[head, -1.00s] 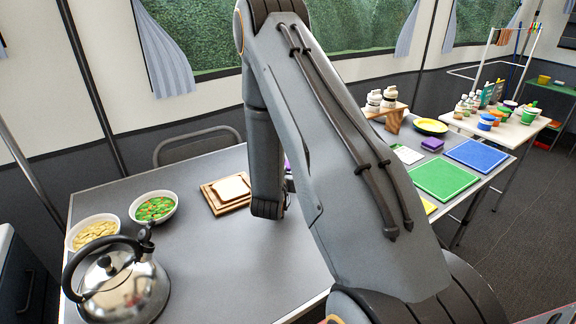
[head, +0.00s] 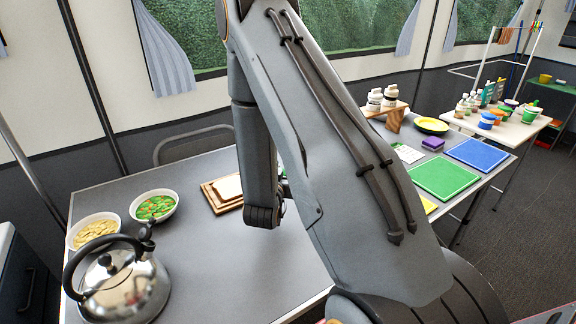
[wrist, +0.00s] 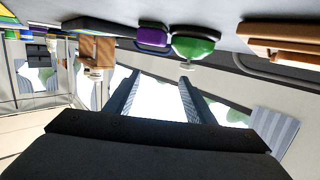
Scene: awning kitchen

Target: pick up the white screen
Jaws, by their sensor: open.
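In the head view my gripper is mostly hidden behind my arm, over the table's middle, well left of the panel.
A kettle (head: 122,284), two food bowls (head: 94,231) (head: 153,206) and a board with bread (head: 224,192) stand on the left. The table's front middle is clear.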

